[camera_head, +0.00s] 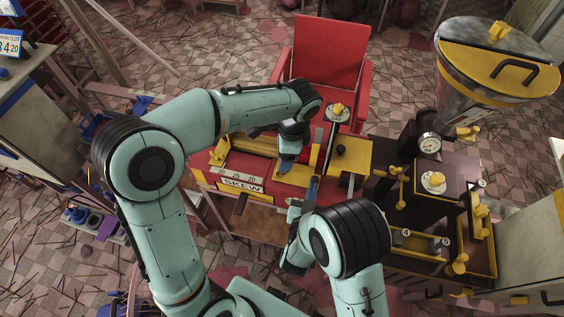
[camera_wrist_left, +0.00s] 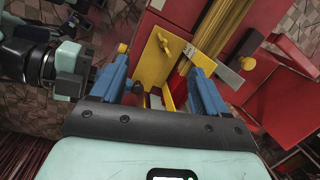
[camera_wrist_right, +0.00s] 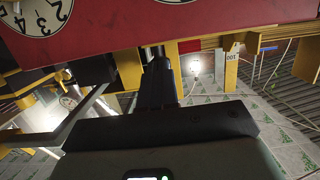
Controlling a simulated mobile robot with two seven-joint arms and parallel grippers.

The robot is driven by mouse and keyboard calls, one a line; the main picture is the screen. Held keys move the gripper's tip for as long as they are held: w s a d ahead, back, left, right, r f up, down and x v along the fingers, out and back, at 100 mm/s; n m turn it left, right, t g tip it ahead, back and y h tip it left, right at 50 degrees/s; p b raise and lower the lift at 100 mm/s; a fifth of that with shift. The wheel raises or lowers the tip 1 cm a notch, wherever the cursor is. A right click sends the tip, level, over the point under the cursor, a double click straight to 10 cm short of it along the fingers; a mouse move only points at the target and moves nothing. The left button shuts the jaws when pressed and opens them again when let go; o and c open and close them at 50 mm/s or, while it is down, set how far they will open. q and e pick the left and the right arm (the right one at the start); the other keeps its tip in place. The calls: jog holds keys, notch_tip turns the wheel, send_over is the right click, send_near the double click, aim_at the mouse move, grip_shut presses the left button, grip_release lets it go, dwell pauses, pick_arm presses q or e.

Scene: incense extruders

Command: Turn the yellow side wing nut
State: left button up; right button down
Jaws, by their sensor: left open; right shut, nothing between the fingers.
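My left gripper (camera_head: 300,174) is over the red and yellow extruder bench (camera_head: 272,186). In the left wrist view its blue fingers (camera_wrist_left: 158,72) are open, on both sides of a yellow plate (camera_wrist_left: 158,60). A small yellow wing-like piece (camera_wrist_left: 163,42) shows on this plate, ahead of the fingertips; I cannot tell whether it is the side wing nut. My right gripper (camera_head: 294,212) is low at the bench's front. In the right wrist view its dark fingers (camera_wrist_right: 160,68) are shut and empty, below a red panel.
A red chair (camera_head: 330,55) stands behind the bench. A pressure gauge (camera_head: 429,144) and dark machine blocks with yellow knobs (camera_head: 434,181) crowd the right. A large yellow-lidded hopper (camera_head: 500,68) is at the upper right. The tiled floor is strewn with sticks.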

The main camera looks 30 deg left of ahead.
pick_arm(q)
jog(key=d+m+y, duration=0.1)
jog(key=d+m, duration=0.1)
jog(key=m, duration=0.4)
jog(key=m+t+y, duration=0.1)
jog(key=m, duration=0.3)
send_near(282, 174)
jog(key=x, duration=0.3)
jog(key=a+x, duration=0.1)
jog(key=x, duration=0.2)
jog(key=shift+w, duration=0.15)
jog(key=shift+a+m+t, duration=0.1)
jog(key=shift+m+t, duration=0.2)
jog(key=c, duration=1.1)
